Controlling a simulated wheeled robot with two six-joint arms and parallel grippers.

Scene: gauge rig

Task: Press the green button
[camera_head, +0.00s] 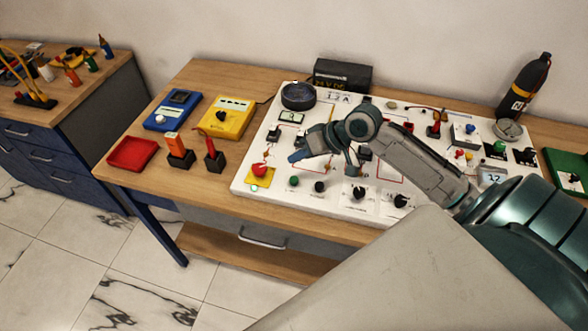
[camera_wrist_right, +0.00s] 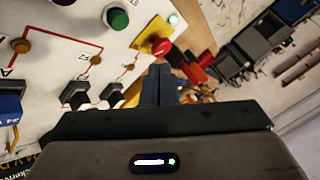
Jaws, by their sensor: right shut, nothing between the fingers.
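The small round green button (camera_head: 294,181) sits on the white panel, to the right of a red mushroom button (camera_head: 259,170) on a yellow plate. In the right wrist view the green button (camera_wrist_right: 117,18) is at the top, left of the red button (camera_wrist_right: 160,47). My right gripper (camera_head: 296,156) is over the panel's left part, behind the green button in the head view and apart from it. Its closed fingers (camera_wrist_right: 160,82) point toward the red button in the wrist view and hold nothing. My left gripper is out of view.
The white panel (camera_head: 240,187) also carries black knobs (camera_head: 359,192), switches and a round dark dish (camera_head: 298,96). Another green knob (camera_head: 498,147) stands at its right. A yellow meter (camera_head: 226,117), a blue meter (camera_head: 173,110) and a red tray (camera_head: 132,154) lie to the left.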

